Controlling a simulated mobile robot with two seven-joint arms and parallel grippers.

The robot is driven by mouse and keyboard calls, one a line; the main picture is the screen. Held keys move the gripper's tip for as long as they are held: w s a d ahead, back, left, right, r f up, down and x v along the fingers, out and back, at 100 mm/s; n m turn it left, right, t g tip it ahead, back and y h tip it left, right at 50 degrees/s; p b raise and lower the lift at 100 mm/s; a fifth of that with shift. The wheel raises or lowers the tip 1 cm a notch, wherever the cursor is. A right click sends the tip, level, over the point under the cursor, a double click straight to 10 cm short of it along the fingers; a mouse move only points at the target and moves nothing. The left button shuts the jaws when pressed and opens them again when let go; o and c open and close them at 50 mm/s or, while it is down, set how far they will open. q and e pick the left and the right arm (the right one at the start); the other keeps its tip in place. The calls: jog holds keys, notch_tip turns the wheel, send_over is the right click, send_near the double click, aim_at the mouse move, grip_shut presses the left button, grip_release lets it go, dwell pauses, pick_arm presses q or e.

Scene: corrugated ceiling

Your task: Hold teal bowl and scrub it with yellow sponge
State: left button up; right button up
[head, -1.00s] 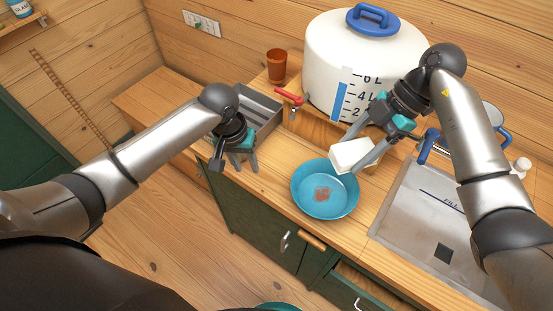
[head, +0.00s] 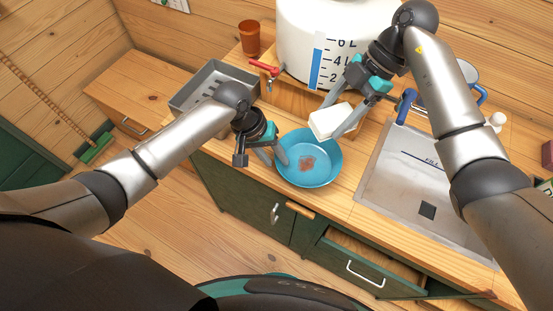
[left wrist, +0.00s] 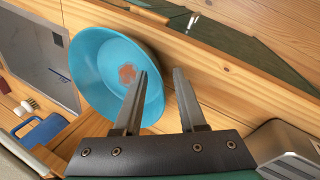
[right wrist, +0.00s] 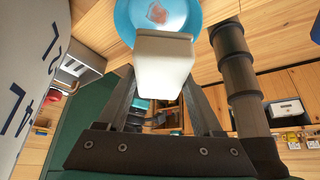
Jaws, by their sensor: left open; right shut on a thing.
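The teal bowl (head: 322,171) stands upright on the wooden counter, with a reddish-brown stain (head: 306,163) on its inside. My left gripper (head: 276,158) is open and empty at the bowl's left rim. In the left wrist view one finger overlaps the bowl (left wrist: 92,72) and the other is outside it; I cannot tell if they straddle the wall. My right gripper (head: 333,124) is shut on a block-shaped sponge (head: 325,118), which looks white rather than yellow. It is above the bowl's upper right rim. The sponge also shows between the fingers in the right wrist view (right wrist: 163,66).
A large white water tank (head: 300,40) with a red tap (head: 263,66) stands behind the bowl. A grey metal tray (head: 190,92) and a brown cup (head: 249,38) are at the left. The counter's front edge is close to the bowl.

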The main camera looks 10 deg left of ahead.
pick_arm(q)
jog(key=shift+x, duration=1)
jog(key=shift+c, duration=0.3)
grip_shut()
jog(key=shift+a, duration=0.1)
dwell(0.4)
